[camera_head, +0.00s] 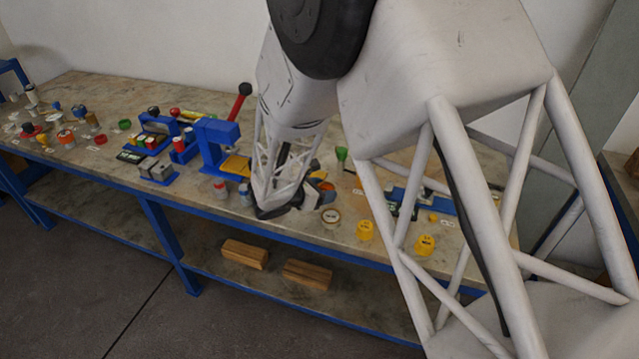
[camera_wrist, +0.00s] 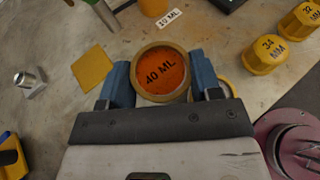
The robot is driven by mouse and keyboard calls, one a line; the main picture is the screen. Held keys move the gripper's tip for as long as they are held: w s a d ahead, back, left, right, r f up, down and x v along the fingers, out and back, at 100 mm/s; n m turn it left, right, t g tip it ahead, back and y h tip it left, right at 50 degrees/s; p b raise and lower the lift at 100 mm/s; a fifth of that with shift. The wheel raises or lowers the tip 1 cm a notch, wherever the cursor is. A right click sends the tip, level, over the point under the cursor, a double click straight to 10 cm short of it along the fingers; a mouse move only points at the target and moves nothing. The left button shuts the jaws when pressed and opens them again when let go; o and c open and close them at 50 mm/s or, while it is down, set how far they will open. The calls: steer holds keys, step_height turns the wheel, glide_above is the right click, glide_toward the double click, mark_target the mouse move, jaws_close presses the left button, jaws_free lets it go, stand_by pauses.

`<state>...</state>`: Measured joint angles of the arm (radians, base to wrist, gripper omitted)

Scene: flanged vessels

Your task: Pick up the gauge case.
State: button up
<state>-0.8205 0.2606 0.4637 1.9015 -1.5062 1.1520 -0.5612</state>
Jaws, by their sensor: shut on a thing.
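My gripper (camera_wrist: 160,82) is shut on a round brass-rimmed case (camera_wrist: 161,72) with an orange face marked "40 ML". Its blue fingers press on the left and right sides of the rim. The face points up towards the wrist camera. No label names it as the gauge case, so I cannot tell this for sure. In the head view my gripper (camera_head: 275,208) is low over the front part of the bench, and the held case is not clearly seen there. I cannot tell whether the case touches the bench.
Yellow pieces marked "34 MM" (camera_wrist: 265,54) and "32 MM" (camera_wrist: 302,20) stand to the right. A mauve flanged piece (camera_wrist: 292,140) is at lower right. An orange vessel (camera_wrist: 154,7) with a "10 ML" card is ahead.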

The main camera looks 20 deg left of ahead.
steer(key=shift+s+d+r, duration=0.1)
steer(key=shift+s+d, duration=0.25)
steer(key=shift+s, duration=0.15)
steer(key=shift+s, duration=0.1)
stand_by(0.4)
steer(key=s+d+n+t+y, duration=0.1)
steer(key=s+d+n+y, duration=0.1)
steer(key=s, duration=0.6)
steer(key=s+d+n+t+y, duration=0.1)
steer(key=s+d+n+y, duration=0.1)
steer(key=s, duration=0.6)
steer(key=shift+n+y, duration=0.3)
steer(key=shift+y, duration=0.1)
glide_above(300, 217)
steer(key=shift+s+f, duration=0.1)
steer(key=shift+f, duration=0.7)
steer(key=shift+f, duration=1.8)
steer(key=shift+f, duration=0.1)
